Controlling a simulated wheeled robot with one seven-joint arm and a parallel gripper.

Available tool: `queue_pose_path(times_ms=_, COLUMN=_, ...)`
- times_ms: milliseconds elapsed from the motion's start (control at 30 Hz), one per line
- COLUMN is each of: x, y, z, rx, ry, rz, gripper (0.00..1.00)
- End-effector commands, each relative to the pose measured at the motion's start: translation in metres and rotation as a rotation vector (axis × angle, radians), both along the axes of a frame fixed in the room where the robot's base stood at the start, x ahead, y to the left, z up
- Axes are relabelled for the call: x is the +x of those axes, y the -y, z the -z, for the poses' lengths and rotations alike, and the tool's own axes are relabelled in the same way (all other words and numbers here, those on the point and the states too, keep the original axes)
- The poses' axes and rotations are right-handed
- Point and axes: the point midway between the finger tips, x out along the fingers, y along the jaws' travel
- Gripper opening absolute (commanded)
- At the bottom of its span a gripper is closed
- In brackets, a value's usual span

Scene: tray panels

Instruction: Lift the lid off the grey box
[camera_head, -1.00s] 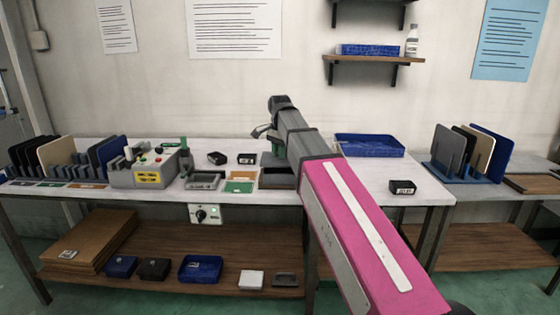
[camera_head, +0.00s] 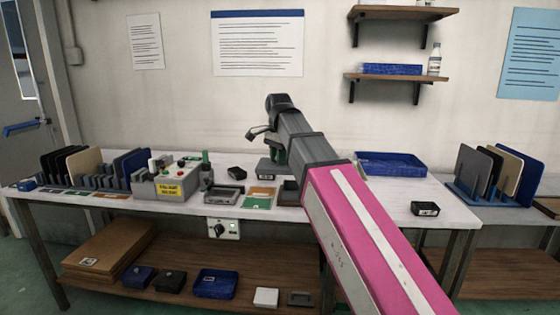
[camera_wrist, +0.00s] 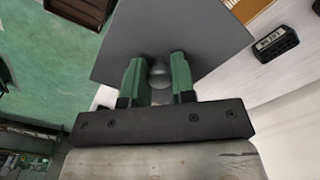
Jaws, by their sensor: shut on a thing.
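The lid is a flat grey plate with a round grey knob. It fills the upper middle of the wrist view (camera_wrist: 165,35). My gripper (camera_wrist: 158,78) has its two green fingers shut on either side of the knob. In the head view the lid (camera_head: 268,166) is held above the bench, to the left of my arm. My fingers are mostly hidden in the head view.
Orange and green cards (camera_head: 257,203) and a grey tray (camera_head: 223,195) lie left of the box. A black labelled block (camera_head: 425,208) is to the right, and a blue tray (camera_head: 391,164) behind. A control unit (camera_head: 170,183) stands further left.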

Motion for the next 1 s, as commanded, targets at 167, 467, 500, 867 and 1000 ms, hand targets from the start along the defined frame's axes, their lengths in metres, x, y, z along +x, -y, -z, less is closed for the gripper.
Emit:
queue_pose_path(times_ms=167, x=0.000, y=0.000, z=-0.007, rx=0.000, ry=0.000, rz=0.000, gripper=0.01)
queue_pose_path(times_ms=467, x=0.000, y=0.000, z=-0.017, rx=0.000, ry=0.000, rz=0.000, gripper=0.01)
queue_pose_path(times_ms=500, x=0.000, y=0.000, z=-0.018, rx=0.000, ry=0.000, rz=0.000, gripper=0.01)
queue_pose_path(times_ms=867, x=0.000, y=0.000, z=-0.026, rx=0.000, ry=0.000, rz=0.000, gripper=0.01)
queue_pose_path(times_ms=1000, x=0.000, y=0.000, z=-0.026, rx=0.000, ry=0.000, rz=0.000, gripper=0.01)
